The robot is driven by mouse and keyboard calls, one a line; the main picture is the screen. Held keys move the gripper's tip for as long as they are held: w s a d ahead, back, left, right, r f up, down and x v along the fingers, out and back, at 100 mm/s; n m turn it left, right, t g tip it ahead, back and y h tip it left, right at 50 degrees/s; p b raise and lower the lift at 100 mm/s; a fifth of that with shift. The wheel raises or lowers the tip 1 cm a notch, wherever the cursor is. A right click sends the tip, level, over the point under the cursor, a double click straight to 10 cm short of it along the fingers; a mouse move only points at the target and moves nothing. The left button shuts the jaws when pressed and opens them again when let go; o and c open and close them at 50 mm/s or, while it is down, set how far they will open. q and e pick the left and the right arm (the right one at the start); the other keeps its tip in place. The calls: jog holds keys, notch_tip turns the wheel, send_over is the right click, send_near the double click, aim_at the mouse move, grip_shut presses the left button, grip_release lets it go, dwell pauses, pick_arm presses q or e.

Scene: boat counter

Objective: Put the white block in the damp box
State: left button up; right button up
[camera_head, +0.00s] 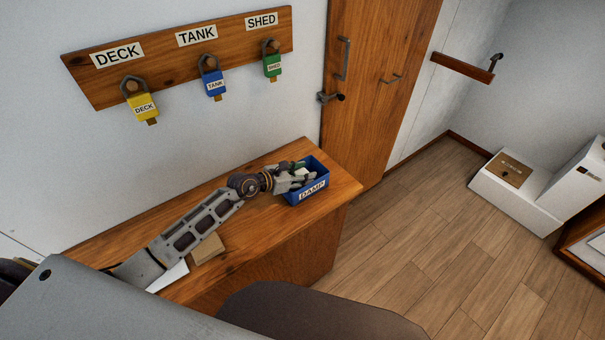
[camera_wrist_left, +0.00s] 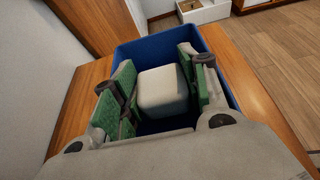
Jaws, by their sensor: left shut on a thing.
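The white block (camera_wrist_left: 163,92) sits between the green-padded fingers of my left gripper (camera_wrist_left: 160,95) in the left wrist view. The gripper is shut on it. The block is over or inside the blue damp box (camera_wrist_left: 212,38), whose walls surround the fingers; its exact height above the floor of the box is hard to tell. In the head view the blue box, labelled DAMP (camera_head: 312,188), stands at the right end of the wooden counter (camera_head: 345,184), and my left gripper (camera_head: 302,174) reaches into its opening. My right gripper is not in view.
A brown block (camera_head: 207,249) and a white sheet (camera_head: 168,277) lie on the counter near my left arm. A wooden door (camera_head: 375,80) stands behind. White boxes (camera_head: 515,190) sit on the floor at right.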

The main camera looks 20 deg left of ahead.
aim_at(300, 174)
pick_arm(q)
jog(key=shift+s+f, duration=0.15)
jog(key=shift+f, duration=0.35)
jog(key=o, duration=0.7)
jog(key=shift+f, duration=0.1)
jog(key=shift+o, duration=0.4)
jog(key=shift+s+f, duration=0.1)
jog(key=shift+r, duration=0.45)
jog(key=shift+a+r, duration=0.1)
jog(key=v, duration=0.5)
jog(key=shift+r, duration=0.25)
jog(key=v, duration=0.6)
jog(key=shift+a+r+b, duration=0.2)
jog(key=shift+r+b, duration=0.05)
jog(key=shift+b, duration=0.05)
